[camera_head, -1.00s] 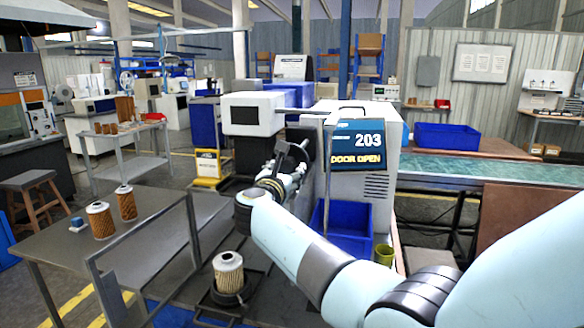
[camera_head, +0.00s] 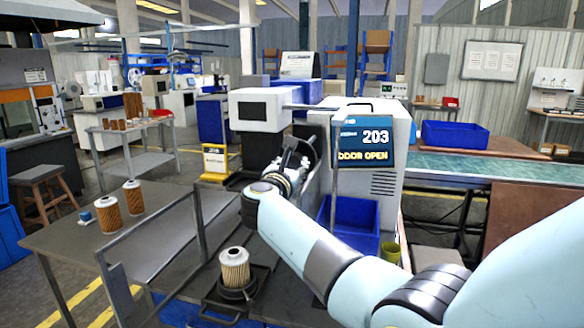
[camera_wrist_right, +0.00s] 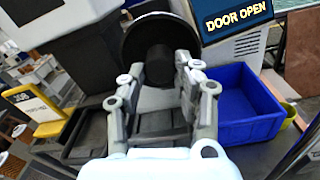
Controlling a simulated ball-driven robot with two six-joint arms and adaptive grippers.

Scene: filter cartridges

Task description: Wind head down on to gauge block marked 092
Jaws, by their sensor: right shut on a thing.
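My right gripper (camera_head: 293,160) reaches to the front of the white machine (camera_head: 392,190). In the right wrist view the gripper (camera_wrist_right: 158,85) has its fingers either side of the dark hub of a black round handwheel (camera_wrist_right: 163,30) and is shut on it. The machine's screen (camera_head: 364,142) reads 203 and DOOR OPEN; part of it also shows in the right wrist view (camera_wrist_right: 236,20). The head and the gauge block's marking cannot be made out. My left gripper is out of view.
Two brown cartridges, one nearer (camera_head: 108,214) and one farther (camera_head: 134,197), stand on the grey table (camera_head: 75,245) beside a small blue-and-white block (camera_head: 86,217). A metal rail (camera_head: 150,250) runs along it. A blue bin (camera_head: 350,232) sits below the screen.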

